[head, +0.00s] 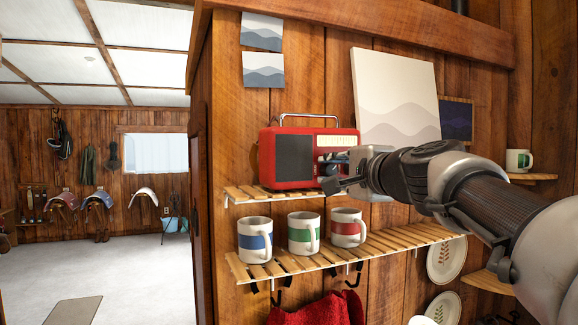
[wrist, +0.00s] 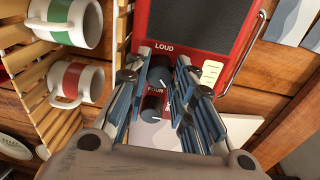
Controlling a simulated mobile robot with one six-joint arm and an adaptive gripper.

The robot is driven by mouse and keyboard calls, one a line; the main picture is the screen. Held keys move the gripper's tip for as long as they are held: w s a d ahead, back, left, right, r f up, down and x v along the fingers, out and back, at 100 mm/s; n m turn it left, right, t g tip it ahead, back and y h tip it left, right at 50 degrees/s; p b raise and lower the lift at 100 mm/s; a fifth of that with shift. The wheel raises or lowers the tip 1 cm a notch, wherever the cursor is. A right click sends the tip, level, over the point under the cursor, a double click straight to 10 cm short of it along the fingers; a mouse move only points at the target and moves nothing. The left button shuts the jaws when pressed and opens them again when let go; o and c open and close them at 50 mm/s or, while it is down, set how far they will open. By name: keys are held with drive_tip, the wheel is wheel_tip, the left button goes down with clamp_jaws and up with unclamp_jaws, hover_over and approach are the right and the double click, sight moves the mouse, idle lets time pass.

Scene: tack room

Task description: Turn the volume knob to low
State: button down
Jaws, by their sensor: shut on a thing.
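A red radio (head: 266,160) with a dark speaker panel stands on the upper slatted shelf in the head view. It also shows in the wrist view (wrist: 222,47), with two dark knobs on its face. The volume knob (wrist: 158,72), near the word LOUD, sits between the finger ends of my gripper (wrist: 161,62), which is shut on it. A white mark shows on its lower right edge. The second knob (wrist: 152,106), near the word FOUR, is closer to the palm between the fingers. In the head view my gripper (head: 330,168) covers the knobs.
The upper shelf (head: 240,192) is narrow. Below it, the lower slatted shelf (head: 392,243) holds a blue-banded mug (head: 254,240), a green-banded mug (head: 303,234) and a red-banded mug (head: 347,229). A pale picture (head: 395,85) stands behind my arm.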

drive_tip(key=m+p, duration=0.1)
drive_tip(key=m, duration=0.3)
drive_tip(key=shift+r+p, duration=0.1)
drive_tip(key=shift+p, duration=0.2)
drive_tip(key=shift+d+m+y+p, duration=0.1)
drive_tip(key=shift+m+y+p, duration=0.4)
drive_tip(key=shift+m, duration=1.2)
drive_tip(key=c, duration=1.3)
unclamp_jaws()
drive_tip(key=v, duration=0.7)
drive_tip(key=shift+s+r, duration=0.1)
drive_tip(key=shift+s, duration=0.15)
